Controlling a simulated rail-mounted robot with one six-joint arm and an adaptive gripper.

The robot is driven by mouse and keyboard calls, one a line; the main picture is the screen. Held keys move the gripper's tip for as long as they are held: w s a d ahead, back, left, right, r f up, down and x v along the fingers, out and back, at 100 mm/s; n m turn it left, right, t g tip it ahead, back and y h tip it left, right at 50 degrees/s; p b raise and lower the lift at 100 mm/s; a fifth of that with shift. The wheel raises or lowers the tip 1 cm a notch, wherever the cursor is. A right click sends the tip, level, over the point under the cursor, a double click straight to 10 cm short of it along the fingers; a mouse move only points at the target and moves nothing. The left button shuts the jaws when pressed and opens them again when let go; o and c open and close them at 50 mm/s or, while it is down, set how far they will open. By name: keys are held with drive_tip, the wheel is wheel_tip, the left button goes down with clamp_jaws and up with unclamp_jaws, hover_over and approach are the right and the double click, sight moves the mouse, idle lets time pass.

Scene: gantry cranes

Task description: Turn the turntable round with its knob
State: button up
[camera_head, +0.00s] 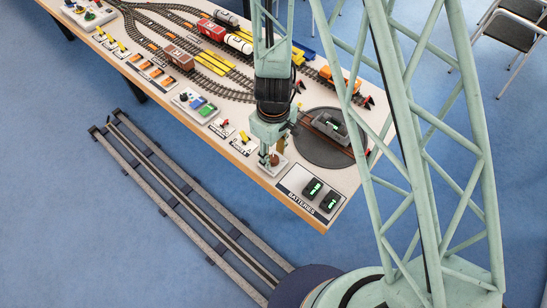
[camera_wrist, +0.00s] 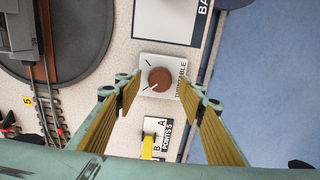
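The brown turntable knob (camera_wrist: 160,79) sits on a small white plate (camera_wrist: 148,62) marked TURNTABLE. In the wrist view my gripper (camera_wrist: 157,88) is open, with one finger on either side of the knob; I cannot tell whether either touches it. In the head view my gripper (camera_head: 269,158) points down over the table's front edge and partly hides the knob. The grey round turntable (camera_head: 322,155) lies just right of it, with a rail bridge and a dark grey vehicle (camera_head: 330,125) on it. The turntable shows at upper left in the wrist view (camera_wrist: 85,55).
A yellow lever on the POINTS 5 plate (camera_wrist: 148,145) stands close beside the knob. The BATTERIES plate (camera_head: 292,180) with two dark blocks lies to the right. Tracks with wagons (camera_head: 240,42) fill the table behind. The table edge (camera_wrist: 209,70) is close.

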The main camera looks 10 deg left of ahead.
drive_tip(key=shift+f+b, duration=0.3)
drive_tip(key=shift+f, duration=0.2)
drive_tip(key=c, duration=0.8)
